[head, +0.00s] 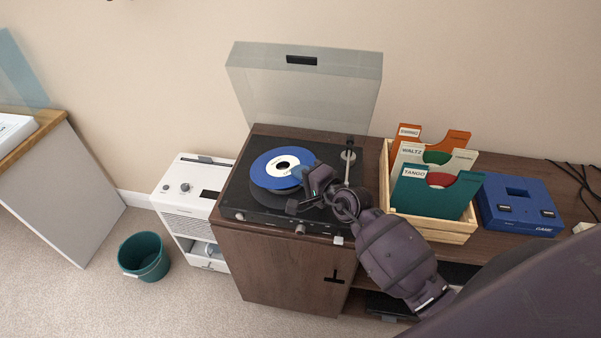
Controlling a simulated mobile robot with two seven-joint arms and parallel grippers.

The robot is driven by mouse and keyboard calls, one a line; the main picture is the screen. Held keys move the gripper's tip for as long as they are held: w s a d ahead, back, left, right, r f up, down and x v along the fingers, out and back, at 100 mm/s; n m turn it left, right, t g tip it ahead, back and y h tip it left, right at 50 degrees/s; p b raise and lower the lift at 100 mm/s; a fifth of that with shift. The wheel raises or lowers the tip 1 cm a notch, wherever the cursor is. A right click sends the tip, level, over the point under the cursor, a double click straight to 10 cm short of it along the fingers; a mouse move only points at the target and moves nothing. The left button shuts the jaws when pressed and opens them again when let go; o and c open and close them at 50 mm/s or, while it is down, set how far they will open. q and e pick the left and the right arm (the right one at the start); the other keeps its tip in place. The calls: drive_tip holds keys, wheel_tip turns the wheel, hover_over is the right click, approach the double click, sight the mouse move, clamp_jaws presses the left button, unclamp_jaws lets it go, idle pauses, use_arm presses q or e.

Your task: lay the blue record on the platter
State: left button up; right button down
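The blue record (262,170), with a white label and dark centre, is over the turntable's platter (266,197). It sits toward the back of the platter, whose dark front part shows below it. I cannot tell whether the record touches the platter or is raised above it. My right gripper (304,190) is at the record's right front edge and overlaps it in the picture. A small lighter blue patch shows beside its upper finger. Whether the fingers grip the record is unclear. My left gripper is not in view.
The turntable's clear lid (305,85) stands open behind. The tonearm (348,165) is right of the platter, close to my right gripper. A wooden crate (430,228) of record sleeves and a blue case (519,206) stand further right. A white appliance (187,198) and green bin (144,257) are left.

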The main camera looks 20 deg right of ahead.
drive_tip(key=shift+f, duration=0.4)
idle(1.1)
drive_tip(key=c, duration=1.3)
unclamp_jaws()
drive_tip(key=shift+o, duration=0.2)
drive_tip(key=v, duration=1)
drive_tip(key=shift+s, duration=0.3)
drive_tip(key=shift+s+d+r, duration=0.1)
